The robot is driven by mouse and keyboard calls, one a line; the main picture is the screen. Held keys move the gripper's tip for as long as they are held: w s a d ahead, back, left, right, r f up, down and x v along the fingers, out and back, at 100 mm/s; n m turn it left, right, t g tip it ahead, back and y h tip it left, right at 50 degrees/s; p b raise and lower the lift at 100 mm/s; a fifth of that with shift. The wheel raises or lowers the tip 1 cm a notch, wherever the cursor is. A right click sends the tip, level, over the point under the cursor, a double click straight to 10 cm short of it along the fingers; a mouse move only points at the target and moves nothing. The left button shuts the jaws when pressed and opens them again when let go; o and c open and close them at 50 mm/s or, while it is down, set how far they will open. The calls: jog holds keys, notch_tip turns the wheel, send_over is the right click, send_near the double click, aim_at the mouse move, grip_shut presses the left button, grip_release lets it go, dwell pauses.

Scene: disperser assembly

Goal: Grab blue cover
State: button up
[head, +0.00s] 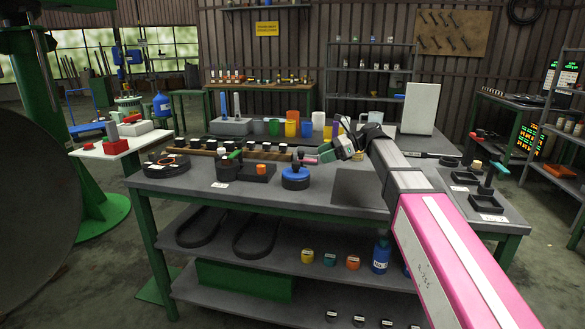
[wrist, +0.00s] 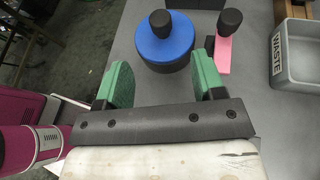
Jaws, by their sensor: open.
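The blue cover (head: 296,173) is a round blue disc with a black knob on top, sitting on a black round base on the grey table. In the wrist view the blue cover (wrist: 180,45) is just beyond the fingertips, roughly centred between them. My gripper (head: 333,153) has green fingers (wrist: 160,72) spread wide with nothing between them. It is above the table, to the right of and above the cover in the head view. The fingers appear apart from the cover.
A pink piece with a black knob (wrist: 223,54) stands just right of the cover, close to my right finger. A grey WASTE bin (wrist: 297,85) is farther right. Left of the cover are a black part with an orange piece (head: 260,170) and a black round tray (head: 166,166).

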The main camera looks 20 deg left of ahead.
aim_at(297, 162)
jog(key=x, duration=1)
jog(key=shift+s+a+f, duration=0.1)
jog(key=shift+a, duration=0.25)
grip_shut()
